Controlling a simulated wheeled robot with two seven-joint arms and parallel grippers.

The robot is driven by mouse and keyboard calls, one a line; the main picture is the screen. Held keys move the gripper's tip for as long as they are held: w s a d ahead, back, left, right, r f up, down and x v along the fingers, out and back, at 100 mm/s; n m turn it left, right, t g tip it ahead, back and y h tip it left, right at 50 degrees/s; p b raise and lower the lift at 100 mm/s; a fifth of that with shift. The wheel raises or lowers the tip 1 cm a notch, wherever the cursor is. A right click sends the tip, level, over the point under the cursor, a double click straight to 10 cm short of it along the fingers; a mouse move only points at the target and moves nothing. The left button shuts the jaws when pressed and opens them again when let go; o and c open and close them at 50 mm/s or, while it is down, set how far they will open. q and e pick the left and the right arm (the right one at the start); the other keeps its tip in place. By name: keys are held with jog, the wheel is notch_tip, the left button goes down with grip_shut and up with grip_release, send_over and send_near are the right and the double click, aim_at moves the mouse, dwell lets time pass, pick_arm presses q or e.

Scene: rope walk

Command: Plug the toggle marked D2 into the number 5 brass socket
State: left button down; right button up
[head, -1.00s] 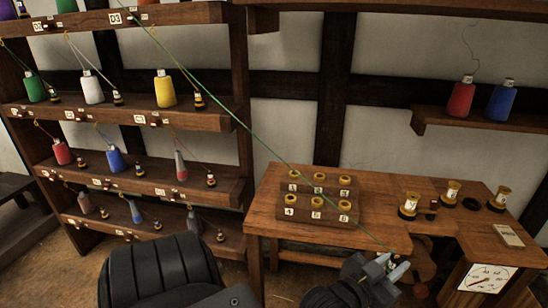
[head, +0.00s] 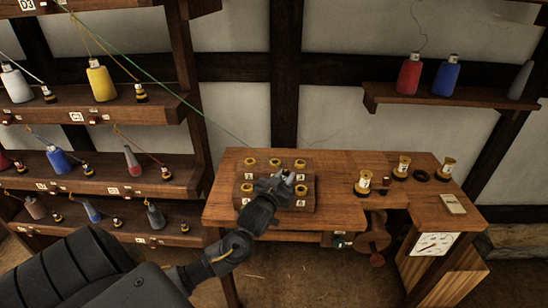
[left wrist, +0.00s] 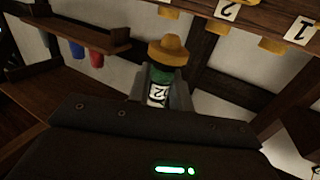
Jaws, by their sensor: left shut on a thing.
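My left gripper (head: 286,179) is shut on a toggle and holds it over the front row of the socket block (head: 309,207), on the bench. In the left wrist view the toggle (left wrist: 168,74) has a yellow-brown cap, a green body and a white label that seems to read D2. The block has two rows of brass sockets; socket 4 (head: 247,187) and socket 6 (head: 300,190) show. Socket 5, between them, is hidden by my gripper. I cannot tell whether the toggle touches the block. A green thread (head: 190,103) runs from the upper left towards the block. My right gripper is not in view.
Shelves with yarn cones (head: 102,80) and striped toggles (head: 140,93) stand at the left. Brass-coloured spools (head: 363,182) and a dial box (head: 433,245) are at the bench's right. A wall shelf (head: 440,98) holds more cones. The bench middle (head: 335,175) is clear.

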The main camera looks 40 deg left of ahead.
pick_arm(q)
jog(key=w+a+r+n+y, duration=0.1)
jog(key=w+a+r, duration=0.1)
jog(key=a, duration=0.4)
jog(key=f+b, duration=0.4)
jog(key=shift+s+f, duration=0.2)
jog(key=shift+f, duration=0.2)
jog(key=shift+d+f+b, duration=0.1)
jog(key=shift+f+b, duration=0.5)
jog(key=shift+f, duration=0.1)
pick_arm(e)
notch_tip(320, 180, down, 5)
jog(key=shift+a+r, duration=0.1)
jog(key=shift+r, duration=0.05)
pick_arm(q)
jog(key=shift+s+r+p, duration=0.1)
jog(key=shift+p, duration=0.2)
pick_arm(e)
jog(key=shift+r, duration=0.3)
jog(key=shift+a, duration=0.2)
pick_arm(q)
jog(key=shift+p, duration=0.35)
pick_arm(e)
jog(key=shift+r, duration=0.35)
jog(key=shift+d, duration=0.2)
